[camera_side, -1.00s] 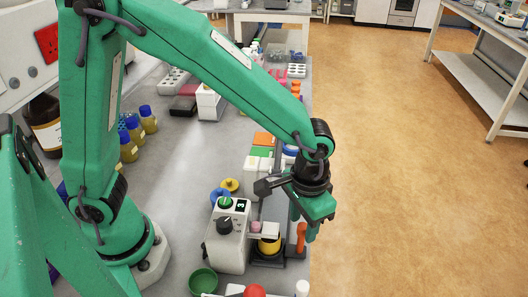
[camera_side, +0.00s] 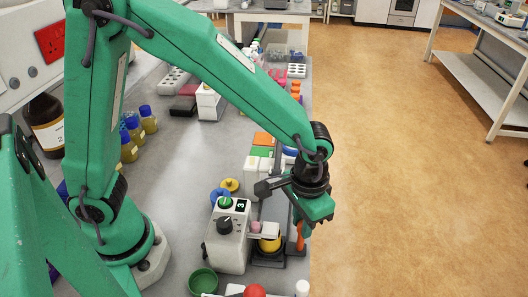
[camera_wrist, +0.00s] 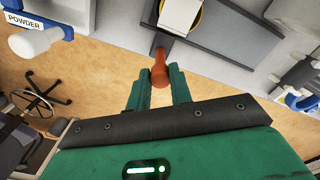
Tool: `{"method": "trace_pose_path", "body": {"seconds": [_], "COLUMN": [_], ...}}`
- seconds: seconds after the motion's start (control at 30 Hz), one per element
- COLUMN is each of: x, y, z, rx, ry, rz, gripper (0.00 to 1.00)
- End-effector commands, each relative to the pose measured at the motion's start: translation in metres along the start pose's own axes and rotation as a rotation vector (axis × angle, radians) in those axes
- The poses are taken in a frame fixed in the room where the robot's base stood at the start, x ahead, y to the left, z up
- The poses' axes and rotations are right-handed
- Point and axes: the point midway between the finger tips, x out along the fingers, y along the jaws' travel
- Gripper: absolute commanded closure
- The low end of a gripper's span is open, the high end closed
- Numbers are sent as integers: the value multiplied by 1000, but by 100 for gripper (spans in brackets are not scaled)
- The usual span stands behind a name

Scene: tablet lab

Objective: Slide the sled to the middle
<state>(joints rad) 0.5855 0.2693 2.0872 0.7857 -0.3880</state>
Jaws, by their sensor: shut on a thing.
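The orange handle (camera_side: 299,242) stands at the table's right edge in the side view, beside a dark base that carries a yellow round part (camera_side: 269,244). In the wrist view the orange handle (camera_wrist: 160,70) lies between the two green fingers of my gripper (camera_wrist: 159,84), which is shut on it. The handle meets a dark grey piece (camera_wrist: 161,35), which looks like part of the sled. Just beyond it are a yellow ring and a pale block (camera_wrist: 180,14). My gripper (camera_side: 300,226) hides the handle's top in the side view.
A green bowl (camera_side: 203,282) and a red ball (camera_side: 254,291) are in front. Several bottles (camera_side: 148,120) stand further left. Open floor lies to the right.

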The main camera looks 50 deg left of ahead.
Motion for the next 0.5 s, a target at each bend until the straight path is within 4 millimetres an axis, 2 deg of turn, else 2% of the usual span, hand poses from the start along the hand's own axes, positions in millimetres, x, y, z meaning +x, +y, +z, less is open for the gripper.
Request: {"method": "trace_pose_path", "body": {"seconds": [0.5], "x": [-1], "y": [-61], "z": [-42], "rx": [-3], "ry": [3], "rz": [1], "gripper": [100]}}
